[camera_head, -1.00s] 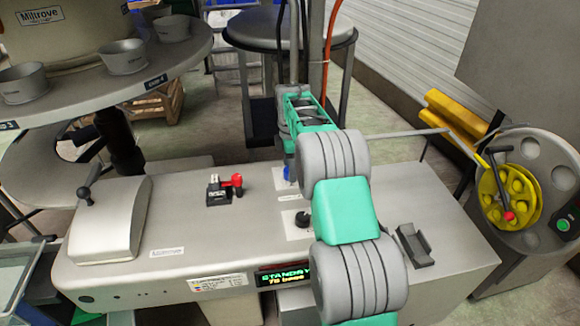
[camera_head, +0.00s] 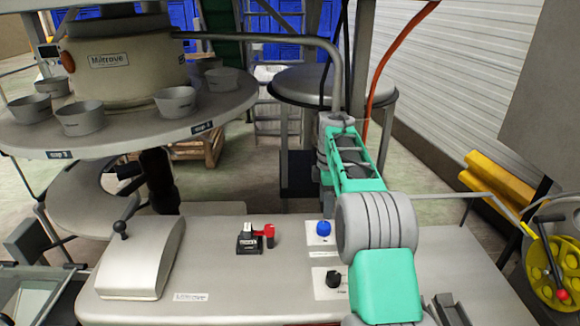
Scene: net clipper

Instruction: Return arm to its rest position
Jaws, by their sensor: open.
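My arm, with grey ribbed joints and teal links, rises from the bottom right and reaches away over the grey console (camera_head: 215,290). My gripper (camera_head: 326,193) is at the far end of the arm, partly hidden by the teal link. It is open, small in view, and I see nothing held in it. It appears above and behind the blue knob (camera_head: 324,228) on the console; the gap between them is hard to judge.
A black dial (camera_head: 333,279) and a red-handled switch (camera_head: 265,235) sit on the console. A lever housing (camera_head: 143,258) stands at its left. A round table (camera_head: 215,107) with cups is behind left. A yellow wheel (camera_head: 548,270) is at the right.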

